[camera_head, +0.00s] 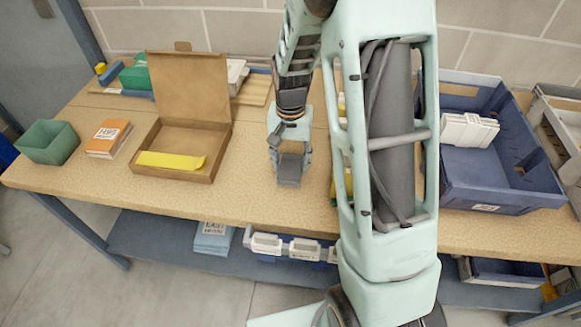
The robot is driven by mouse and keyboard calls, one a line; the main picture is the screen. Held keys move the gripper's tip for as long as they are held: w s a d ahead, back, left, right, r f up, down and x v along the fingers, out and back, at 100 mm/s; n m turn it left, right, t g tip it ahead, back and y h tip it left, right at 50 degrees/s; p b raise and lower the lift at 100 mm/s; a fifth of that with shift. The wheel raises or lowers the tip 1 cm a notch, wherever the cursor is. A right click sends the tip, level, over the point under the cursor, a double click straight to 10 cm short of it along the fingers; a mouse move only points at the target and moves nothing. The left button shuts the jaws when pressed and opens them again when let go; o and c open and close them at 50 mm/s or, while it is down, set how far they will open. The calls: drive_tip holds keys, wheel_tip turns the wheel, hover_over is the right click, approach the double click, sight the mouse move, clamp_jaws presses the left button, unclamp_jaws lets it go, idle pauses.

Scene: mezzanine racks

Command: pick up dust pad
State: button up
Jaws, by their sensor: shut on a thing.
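My gripper (289,158) is over the middle of the wooden worktop, pointing down. It is shut on a small dark grey block-like pad (288,174), which I take to be the dust pad. The pad shows between and below the fingertips, at or just above the worktop; I cannot tell whether it touches. Its upper part is partly hidden by the fingers.
An open cardboard box (173,176) with a yellow sheet inside stands left of my gripper. Orange-and-white packs (108,138) and a green bin (48,143) are further left. A blue crate (497,168) with white items stands right, behind my arm. A brick wall (245,33) is behind.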

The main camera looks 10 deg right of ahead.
sight(291, 166)
drive_tip(key=shift+r, duration=0.15)
wheel_tip(291, 166, up, 10)
drive_tip(key=shift+p, duration=0.35)
drive_tip(key=o, duration=0.3)
drive_tip(key=shift+c, duration=1.4)
